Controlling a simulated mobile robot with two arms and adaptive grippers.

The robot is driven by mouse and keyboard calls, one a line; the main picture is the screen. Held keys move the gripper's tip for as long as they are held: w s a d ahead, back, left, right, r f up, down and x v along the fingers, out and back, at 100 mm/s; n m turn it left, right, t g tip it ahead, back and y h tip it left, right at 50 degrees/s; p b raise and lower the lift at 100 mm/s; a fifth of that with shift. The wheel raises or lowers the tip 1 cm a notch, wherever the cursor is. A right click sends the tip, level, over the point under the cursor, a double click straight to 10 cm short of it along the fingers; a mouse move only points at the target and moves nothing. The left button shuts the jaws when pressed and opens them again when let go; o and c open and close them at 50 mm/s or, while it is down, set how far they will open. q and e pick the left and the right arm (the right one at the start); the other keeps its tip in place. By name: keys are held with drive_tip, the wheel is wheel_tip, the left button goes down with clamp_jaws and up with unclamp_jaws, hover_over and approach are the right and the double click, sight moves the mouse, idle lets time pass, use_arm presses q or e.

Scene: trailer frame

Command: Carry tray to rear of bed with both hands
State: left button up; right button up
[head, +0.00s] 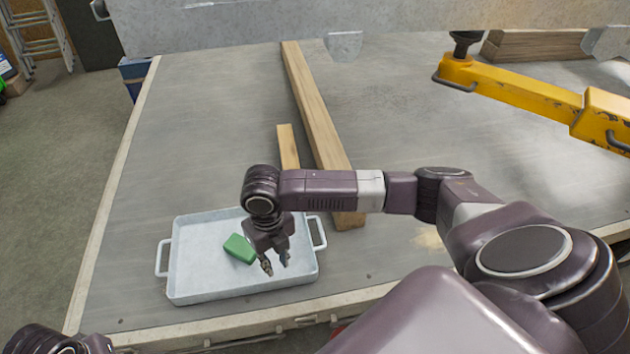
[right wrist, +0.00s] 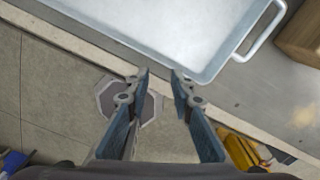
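The pale grey tray (head: 195,262) lies on the flat bed near its front left corner. It has a handle on its left end (head: 162,258) and one on its right end (head: 318,233). A green block (head: 240,249) lies inside it. My right gripper (head: 275,264) hangs open and empty over the tray's right part in the head view. In the right wrist view, the open fingers (right wrist: 160,75) point toward the tray's rim (right wrist: 165,62), with a handle (right wrist: 262,36) up to the right. Part of my left arm shows at the lower left; its gripper is out of sight.
A long wooden beam (head: 318,125) and a shorter plank (head: 288,147) lie on the bed (head: 215,110) behind the tray's right side. A yellow arm-like bar (head: 520,92) stands at right. More timber (head: 535,46) lies at the back.

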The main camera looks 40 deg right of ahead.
wheel_tip(320, 180, up, 8)
drive_tip(key=shift+d, duration=0.15)
drive_tip(key=shift+f, duration=0.1)
idle(0.5)
